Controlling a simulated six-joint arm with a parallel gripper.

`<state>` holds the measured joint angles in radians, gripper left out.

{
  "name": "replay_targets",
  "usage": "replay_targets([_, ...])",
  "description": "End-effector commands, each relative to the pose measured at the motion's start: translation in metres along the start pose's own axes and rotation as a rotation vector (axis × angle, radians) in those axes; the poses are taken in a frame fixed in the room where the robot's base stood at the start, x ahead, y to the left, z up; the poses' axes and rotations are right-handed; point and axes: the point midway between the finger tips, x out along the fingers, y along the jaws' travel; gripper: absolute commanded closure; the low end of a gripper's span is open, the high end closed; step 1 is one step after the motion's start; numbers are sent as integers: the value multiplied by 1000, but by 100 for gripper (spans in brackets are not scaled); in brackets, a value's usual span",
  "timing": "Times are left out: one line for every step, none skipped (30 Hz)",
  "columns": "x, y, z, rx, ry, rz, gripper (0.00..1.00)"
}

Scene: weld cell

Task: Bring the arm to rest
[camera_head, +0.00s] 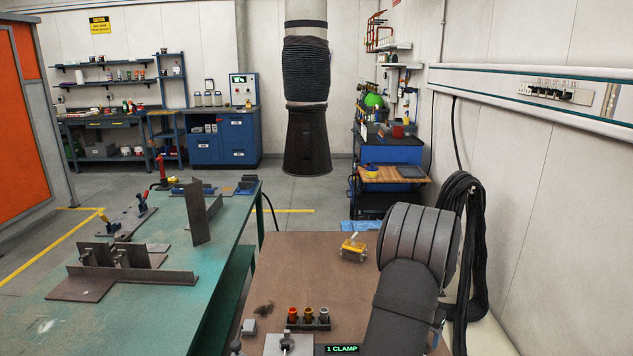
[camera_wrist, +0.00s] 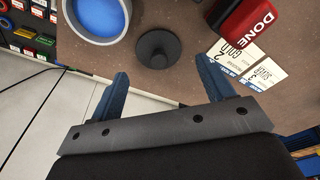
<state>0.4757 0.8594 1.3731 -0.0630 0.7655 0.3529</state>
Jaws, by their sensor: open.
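My gripper (camera_wrist: 161,69) shows in the wrist view with its two blue fingers spread apart. Nothing is between the fingers. Beyond the fingertips is a brown work surface (camera_wrist: 187,28) with a black round piece with a raised centre (camera_wrist: 158,48) on it. I cannot tell the height of the fingers above the surface. The gripper cannot be made out in the head view. A large grey arm-like form (camera_head: 405,290) fills the lower right there.
The wrist view also shows a grey-rimmed blue container (camera_wrist: 97,15), a red "DONE" box (camera_wrist: 243,27) and printed cards (camera_wrist: 238,58). In the head view, a green table (camera_head: 150,315) bears metal plates; a brown bench (camera_head: 300,260) holds a yellow-topped item (camera_head: 353,247). A dark hood (camera_head: 307,140) hangs behind.

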Motion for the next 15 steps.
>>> replay_targets([-4,0,-1,0,1,0,26])
replay_targets([-6,0,-1,0,1,0,26])
replay_targets([-8,0,-1,0,1,0,26])
replay_targets([-9,0,-1,0,0,0,26])
replay_targets([-10,0,-2,0,0,0,26])
replay_targets([-11,0,-2,0,0,0,26])
replay_targets([-11,0,-2,0,0,0,26])
replay_targets([-11,0,-2,0,0,0,26])
replay_targets([-12,0,-2,0,-1,0,26])
replay_targets([-11,0,-2,0,-1,0,26])
replay_targets([-11,0,-2,0,-1,0,26])
replay_targets([-11,0,-2,0,-1,0,26])
replay_targets([-11,0,-2,0,-1,0,26])
replay_targets([-11,0,-2,0,-1,0,26])
replay_targets([-11,0,-2,0,-1,0,26])
